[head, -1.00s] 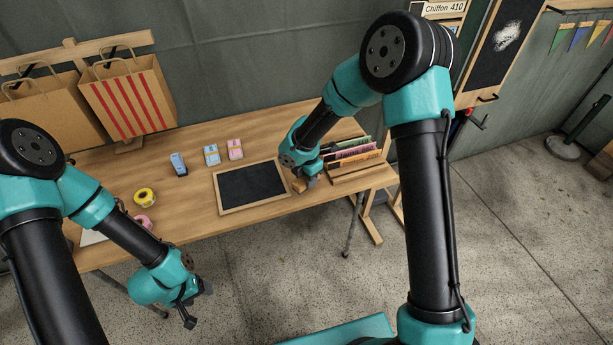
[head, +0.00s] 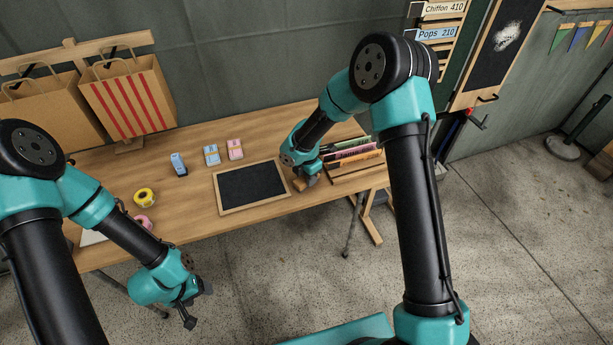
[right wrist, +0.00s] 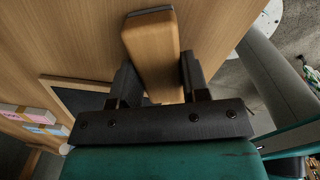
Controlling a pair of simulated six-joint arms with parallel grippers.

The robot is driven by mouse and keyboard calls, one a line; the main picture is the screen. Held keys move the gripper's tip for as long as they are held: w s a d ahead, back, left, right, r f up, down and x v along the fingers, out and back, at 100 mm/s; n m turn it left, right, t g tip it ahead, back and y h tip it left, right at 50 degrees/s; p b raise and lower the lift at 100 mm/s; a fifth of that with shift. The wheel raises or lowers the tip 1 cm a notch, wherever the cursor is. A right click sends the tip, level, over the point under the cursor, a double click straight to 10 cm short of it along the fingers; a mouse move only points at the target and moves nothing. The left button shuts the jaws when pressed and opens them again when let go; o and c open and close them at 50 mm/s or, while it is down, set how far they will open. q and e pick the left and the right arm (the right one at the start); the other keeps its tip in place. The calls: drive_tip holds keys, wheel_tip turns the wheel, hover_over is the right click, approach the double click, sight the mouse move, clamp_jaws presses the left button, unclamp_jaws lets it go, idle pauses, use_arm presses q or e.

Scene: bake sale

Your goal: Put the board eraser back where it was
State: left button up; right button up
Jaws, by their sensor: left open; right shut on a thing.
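The board eraser is a wooden block (right wrist: 152,52) with a dark strip at its far end. In the right wrist view it lies between the two black fingers of my right gripper (right wrist: 157,80), which is shut on it. In the head view my right gripper (head: 308,181) is low at the table, between the small framed chalkboard and the wooden rack, and a bit of the eraser (head: 298,185) shows beside it. I cannot tell whether the eraser touches the table. My left gripper (head: 190,318) is open and empty, in front of the table's edge.
The small chalkboard (head: 252,187) lies left of my right gripper. The rack (head: 352,175) with coloured cards stands close on its right.

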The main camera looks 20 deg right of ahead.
drive_tip(key=shift+f, duration=0.1)
drive_tip(key=o, duration=1)
drive_tip(key=shift+c, duration=0.2)
wheel_tip(320, 180, up, 12)
idle(0.6)
